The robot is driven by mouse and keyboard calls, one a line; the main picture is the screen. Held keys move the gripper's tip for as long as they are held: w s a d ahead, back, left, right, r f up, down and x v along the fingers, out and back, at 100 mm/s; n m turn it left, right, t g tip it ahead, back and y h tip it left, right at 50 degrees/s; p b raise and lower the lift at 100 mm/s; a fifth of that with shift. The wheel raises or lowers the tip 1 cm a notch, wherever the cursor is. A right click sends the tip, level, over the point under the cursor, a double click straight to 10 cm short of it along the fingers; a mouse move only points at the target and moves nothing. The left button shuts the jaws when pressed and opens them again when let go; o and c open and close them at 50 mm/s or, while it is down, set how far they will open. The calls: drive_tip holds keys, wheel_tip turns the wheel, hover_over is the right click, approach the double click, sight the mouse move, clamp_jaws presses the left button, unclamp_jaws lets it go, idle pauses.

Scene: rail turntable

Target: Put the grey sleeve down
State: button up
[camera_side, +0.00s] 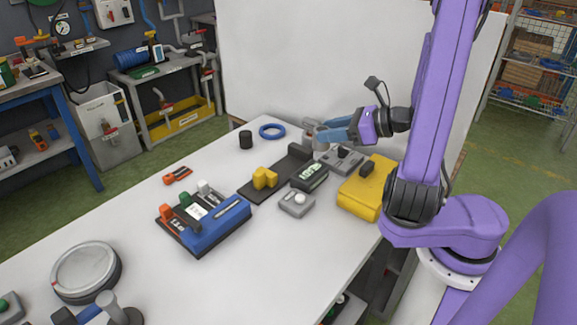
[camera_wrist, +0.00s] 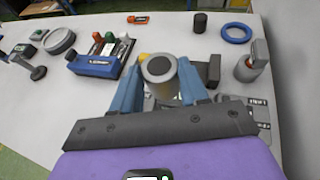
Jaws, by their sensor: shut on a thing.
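The grey sleeve (camera_wrist: 162,90) is a short cylinder with a dark round opening. It stands between the blue fingers of my gripper (camera_wrist: 158,78) in the wrist view. My gripper (camera_side: 326,133) is shut on it, and in the side view it reaches in from the right over the back of the table. There the sleeve (camera_side: 320,143) is small and partly hidden by the fingers. I cannot tell whether its lower end touches anything.
A grey upright part (camera_wrist: 249,67) stands right of the sleeve. Close by are a dark rail with a yellow block (camera_side: 265,178), a black display (camera_side: 310,177), a grey control box (camera_side: 341,159) and a yellow box (camera_side: 362,192).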

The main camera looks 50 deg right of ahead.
drive_tip(key=s, duration=0.1)
hover_over(296, 167)
drive_tip(key=f, duration=0.9)
drive_tip(key=shift+s+f, duration=0.2)
drive_tip(key=shift+s, duration=0.05)
drive_tip(key=shift+w+f, duration=0.25)
drive_tip(key=shift+f, duration=1.5)
drive_tip(key=o, duration=1)
drive_tip(key=shift+f, duration=0.15)
